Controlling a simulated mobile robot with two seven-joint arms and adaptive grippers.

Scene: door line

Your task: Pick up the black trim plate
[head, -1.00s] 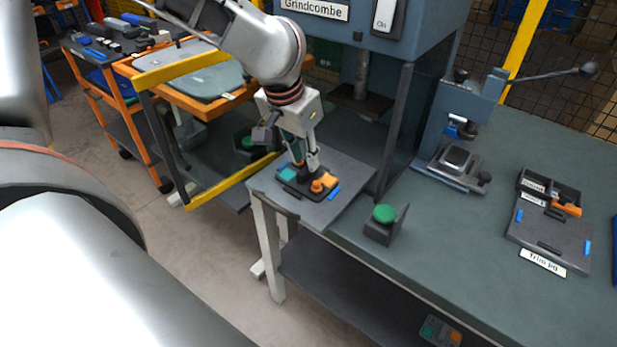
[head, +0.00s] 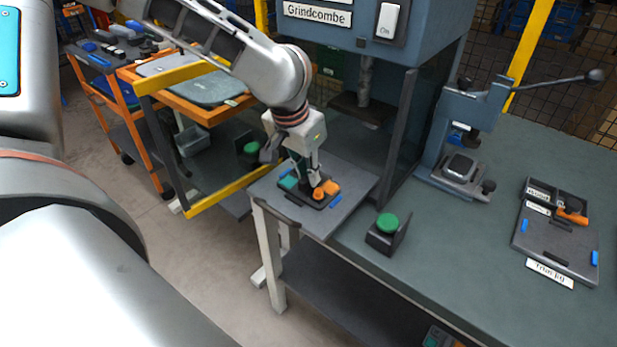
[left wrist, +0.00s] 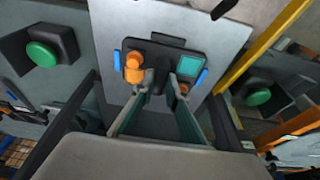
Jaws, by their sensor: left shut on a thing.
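The black trim plate (head: 322,204) lies on the grey side table in front of the press. It carries an orange knob and a teal square, which also show in the left wrist view on the plate (left wrist: 158,54). My left gripper (head: 309,184) reaches down from above and is shut on the middle of the plate, its fingers between the teal square and the orange knob. In the left wrist view the fingertips (left wrist: 163,80) hide part of the plate's near side. I cannot tell whether the plate is clear of the table. My right gripper is not in view.
The grey side table (head: 345,222) joins the green bench. A green button (head: 387,222) and a lever press (head: 462,160) stand to the right, with the trim jig (head: 550,245) beyond. A yellow-edged guard (head: 215,197) is close on the left, and the press stands behind.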

